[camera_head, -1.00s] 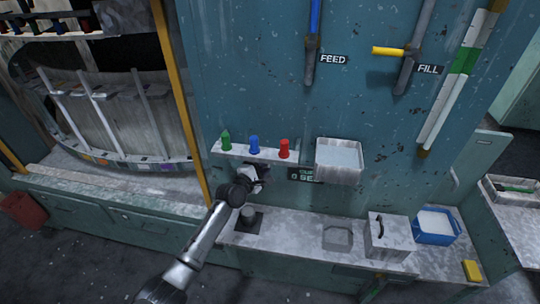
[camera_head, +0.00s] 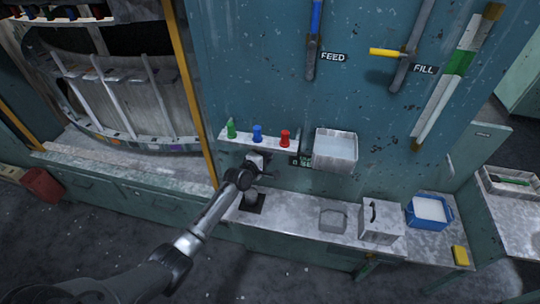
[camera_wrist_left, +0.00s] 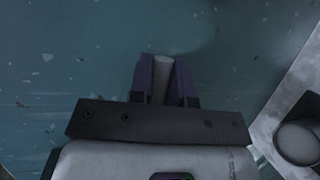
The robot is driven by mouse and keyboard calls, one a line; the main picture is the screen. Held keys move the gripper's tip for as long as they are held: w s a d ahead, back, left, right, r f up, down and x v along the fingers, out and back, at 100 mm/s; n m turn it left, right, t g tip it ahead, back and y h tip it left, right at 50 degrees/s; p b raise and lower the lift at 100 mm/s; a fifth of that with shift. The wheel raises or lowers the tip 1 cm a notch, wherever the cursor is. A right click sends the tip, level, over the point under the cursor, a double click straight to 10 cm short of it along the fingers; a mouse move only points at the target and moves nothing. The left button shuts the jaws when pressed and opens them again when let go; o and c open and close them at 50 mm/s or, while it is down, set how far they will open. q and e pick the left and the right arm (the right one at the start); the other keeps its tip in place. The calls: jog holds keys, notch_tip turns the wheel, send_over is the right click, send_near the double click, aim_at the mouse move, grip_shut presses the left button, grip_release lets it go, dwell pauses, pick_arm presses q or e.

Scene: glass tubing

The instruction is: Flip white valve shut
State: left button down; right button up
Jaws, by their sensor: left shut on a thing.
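My left gripper (camera_head: 262,163) is at the teal wall, just under the small shelf with the coloured pegs. In the left wrist view its two dark fingers (camera_wrist_left: 161,82) are shut on a pale, round-ended handle (camera_wrist_left: 161,72), which sticks up between them. The handle looks like the white valve's lever; the rest of it is hidden by the gripper. In the head view the wrist covers the valve, so its angle cannot be told. My right gripper is not in view.
The shelf (camera_head: 255,145) carries green, blue and red pegs. A pale wall bin (camera_head: 335,165) hangs to its right. Below, the counter holds a grey box (camera_head: 380,237) and a blue tub (camera_head: 411,215). Blue FEED (camera_head: 316,18) and yellow FILL (camera_head: 384,52) handles are higher up.

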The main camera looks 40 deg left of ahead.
pick_arm(q)
jog(key=shift+f, duration=0.1)
jog(key=c, duration=1.1)
grip_release()
jog(key=v, duration=1.4)
jog(key=shift+w, duration=0.1)
